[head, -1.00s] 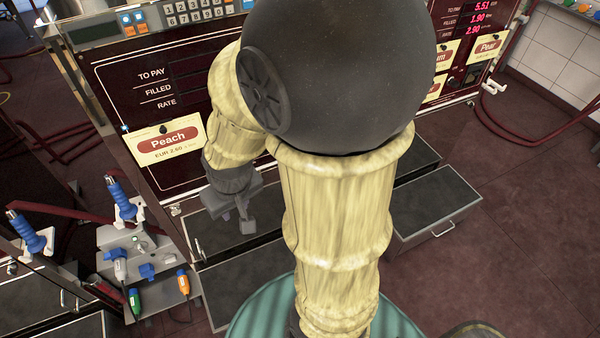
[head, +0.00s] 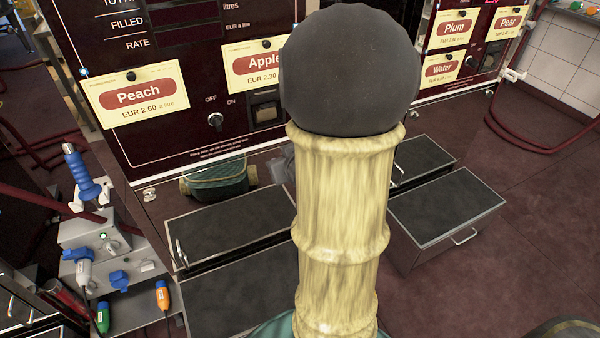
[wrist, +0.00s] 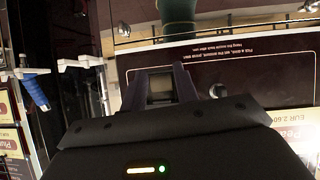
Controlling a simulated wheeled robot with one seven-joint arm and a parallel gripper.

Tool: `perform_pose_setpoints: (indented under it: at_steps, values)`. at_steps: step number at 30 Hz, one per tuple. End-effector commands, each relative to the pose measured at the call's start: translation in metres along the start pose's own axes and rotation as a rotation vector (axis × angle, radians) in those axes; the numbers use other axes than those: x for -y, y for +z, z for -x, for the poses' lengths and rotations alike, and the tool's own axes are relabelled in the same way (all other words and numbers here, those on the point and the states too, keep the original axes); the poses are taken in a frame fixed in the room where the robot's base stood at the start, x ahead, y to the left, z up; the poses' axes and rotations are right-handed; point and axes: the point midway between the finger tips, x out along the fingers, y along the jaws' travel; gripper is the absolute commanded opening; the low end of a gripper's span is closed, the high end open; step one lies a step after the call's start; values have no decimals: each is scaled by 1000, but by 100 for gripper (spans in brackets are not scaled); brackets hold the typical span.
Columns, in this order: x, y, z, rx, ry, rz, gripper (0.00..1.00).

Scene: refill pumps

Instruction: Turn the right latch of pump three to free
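The pump with the Peach and Apple labels (head: 190,110) stands in front of me; I see no pump number. A small pale latch (head: 149,194) sits at its lower left corner. Its lower right corner is hidden behind my arm in the head view. In the wrist view, which shows the panel upside down, a small pale fitting (wrist: 125,30) lies near the panel's edge and may be the right latch; its setting is unclear. My gripper (wrist: 162,82) has its fingers apart, with a rocker switch showing between them. It looks empty and is mostly hidden in the head view.
A black knob (head: 215,120) sits on the panel. Another pump (head: 465,55) stands to the right. A grey connector box (head: 95,240) with coloured plugs is at left. Floor at right is clear.

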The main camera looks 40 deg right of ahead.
Motion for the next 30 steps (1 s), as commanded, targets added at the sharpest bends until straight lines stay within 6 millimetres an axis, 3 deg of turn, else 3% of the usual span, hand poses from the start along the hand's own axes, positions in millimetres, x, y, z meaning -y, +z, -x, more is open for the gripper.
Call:
perform_pose_setpoints:
  at_steps: [1,9,21,30]
  values:
    - [-8,21,-14,-32,8,-9,30]
    - [-45,62,-38,-229,12,-33,30]
    - [-86,128,-47,-500,-22,-73,30]
    - [-92,134,-39,-564,-39,-83,30]
